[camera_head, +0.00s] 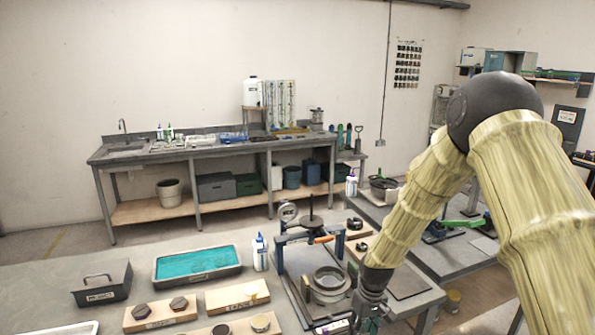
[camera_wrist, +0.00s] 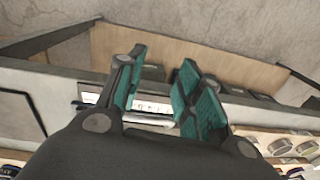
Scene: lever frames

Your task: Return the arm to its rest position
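My arm, in a pale yellow ribbed cover, rises at the right of the head view and bends down from a dark elbow. My gripper (camera_head: 368,310) hangs low at the bottom edge of that view, just right of the press frame (camera_head: 318,270). In the wrist view the two teal-padded fingers of my gripper (camera_wrist: 163,62) stand apart with nothing visibly held between them. Behind them shows a grey front with a white label strip (camera_wrist: 155,106) and a pale bar. The fingertips are hard to make out in the head view.
A sink bench (camera_head: 215,150) lines the back wall.

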